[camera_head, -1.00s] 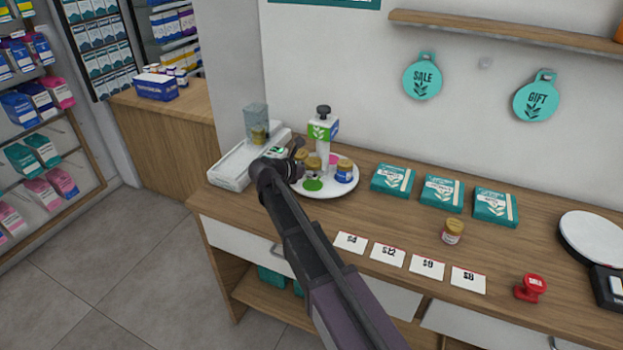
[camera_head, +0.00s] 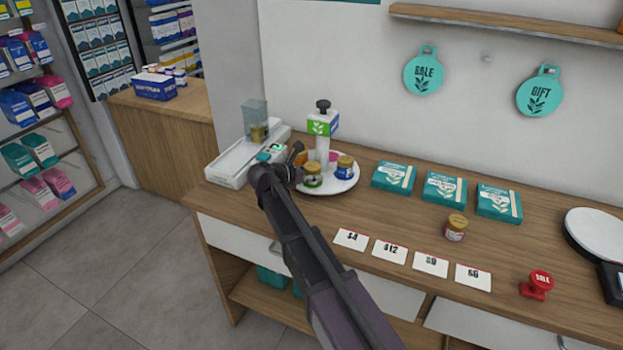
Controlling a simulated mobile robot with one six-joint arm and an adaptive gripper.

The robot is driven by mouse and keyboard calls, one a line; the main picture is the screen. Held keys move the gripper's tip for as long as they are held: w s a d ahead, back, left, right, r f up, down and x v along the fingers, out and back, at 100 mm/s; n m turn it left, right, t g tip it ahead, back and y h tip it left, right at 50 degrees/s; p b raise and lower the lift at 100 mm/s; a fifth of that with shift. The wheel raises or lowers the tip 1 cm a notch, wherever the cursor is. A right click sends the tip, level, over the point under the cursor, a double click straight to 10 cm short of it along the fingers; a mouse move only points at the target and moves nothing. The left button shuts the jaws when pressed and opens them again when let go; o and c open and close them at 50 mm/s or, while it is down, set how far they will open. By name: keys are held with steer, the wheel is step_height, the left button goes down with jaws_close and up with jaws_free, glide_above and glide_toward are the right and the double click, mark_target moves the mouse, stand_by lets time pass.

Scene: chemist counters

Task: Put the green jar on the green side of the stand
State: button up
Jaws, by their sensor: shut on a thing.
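The stand (camera_head: 341,187) is a round white tray with a central post and a sign box that shows a green face. The green jar (camera_head: 313,182), with a gold lid and a green band, is upright at the tray's front left, where it covers the green spot. My gripper (camera_head: 301,170) is beside it on the left, shut on it; the fingertips are mostly hidden by my wrist. I cannot tell whether the jar's base touches the tray. A blue jar (camera_head: 345,169) stands at the tray's right. An orange-labelled jar (camera_head: 301,157) is behind my gripper, partly hidden.
A white device with a clear bin (camera_head: 228,165) stands close left of the stand. Teal boxes (camera_head: 394,178) lie to the right. Another gold-lidded jar (camera_head: 456,228), price cards (camera_head: 390,251) and a red stamp (camera_head: 538,285) are further right. Bare counter lies in front of the stand.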

steer(key=shift+f, duration=0.15)
steer(key=shift+f, duration=0.1)
steer(key=o, duration=1.1)
steer(key=shift+s+a+r, duration=0.1)
steer(key=shift+r, duration=0.2)
steer(key=shift+s+a+r+p, duration=0.15)
steer(key=shift+s+a+p, duration=0.1)
steer(key=shift+p, duration=0.05)
steer(key=p+v, duration=0.4)
steer(key=v, duration=0.7)
